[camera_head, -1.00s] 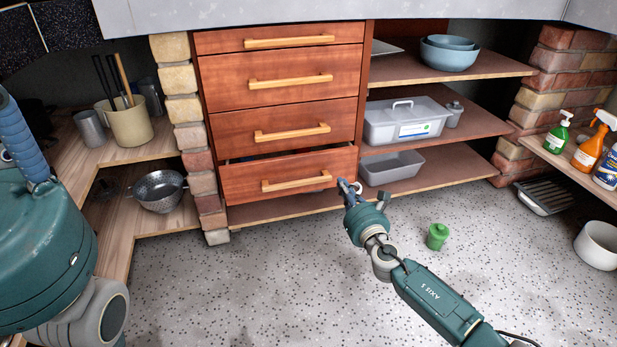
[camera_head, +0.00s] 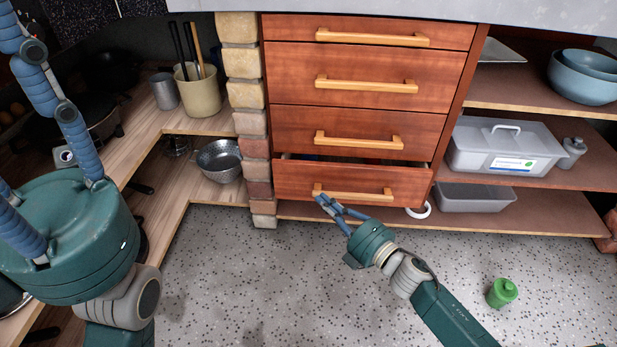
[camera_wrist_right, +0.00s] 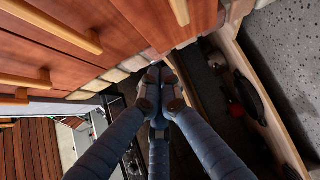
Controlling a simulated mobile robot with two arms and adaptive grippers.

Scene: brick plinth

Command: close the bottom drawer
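The bottom drawer (camera_head: 300,184) of the wooden drawer unit stands slightly out, with a dark gap above its front. It has a light wooden bar handle (camera_head: 365,193). My right gripper (camera_head: 325,203) is in front of this drawer, its fingertips overlapping the left end of the handle; contact cannot be told. In the right wrist view its fingertips (camera_wrist_right: 159,78) are brought together with nothing between them, beside the drawer fronts. My left gripper (camera_head: 65,235) is at the left, away from the drawer, its blue fingers partly cut off by the frame edge.
Three upper drawers (camera_head: 358,131) look shut. A brick post (camera_head: 250,121) borders the unit on the left. Right shelves hold a lidded container (camera_head: 485,155) and a grey bin (camera_head: 470,198). A green jar (camera_head: 502,292) stands on the speckled floor, which is otherwise mostly clear.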

